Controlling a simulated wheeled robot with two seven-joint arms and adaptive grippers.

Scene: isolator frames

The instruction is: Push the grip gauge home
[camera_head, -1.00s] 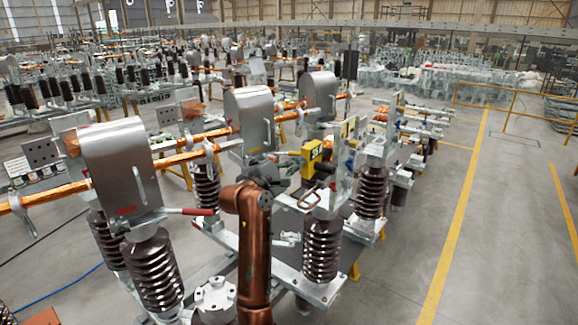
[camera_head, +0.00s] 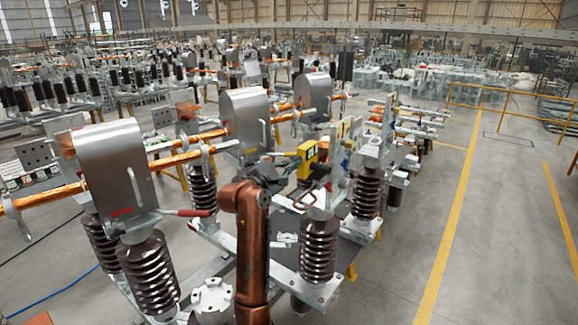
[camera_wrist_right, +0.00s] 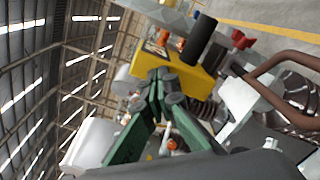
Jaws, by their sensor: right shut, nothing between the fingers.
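The grip gauge, a yellow block (camera_head: 308,151) with dark parts, is at the middle of the head view, beside the upright metal posts of the switch. In the right wrist view its yellow body (camera_wrist_right: 188,76) lies just beyond the fingertips, with a black cylinder (camera_wrist_right: 205,38) sticking out of it. My right gripper (camera_head: 283,156) is shut and empty, to the left of the gauge. In the wrist view its green fingers (camera_wrist_right: 157,80) meet at the yellow body's near edge; I cannot tell whether they touch it. How the gauge is seated is hidden. My left gripper is not in view.
A bent brown rod (camera_wrist_right: 275,65) stands right of the gauge in the wrist view. Ribbed brown insulators (camera_head: 319,250) and metal hoods (camera_head: 245,118) surround the working spot. Open floor (camera_head: 400,250) lies to the right, marked by a yellow line (camera_head: 445,240).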

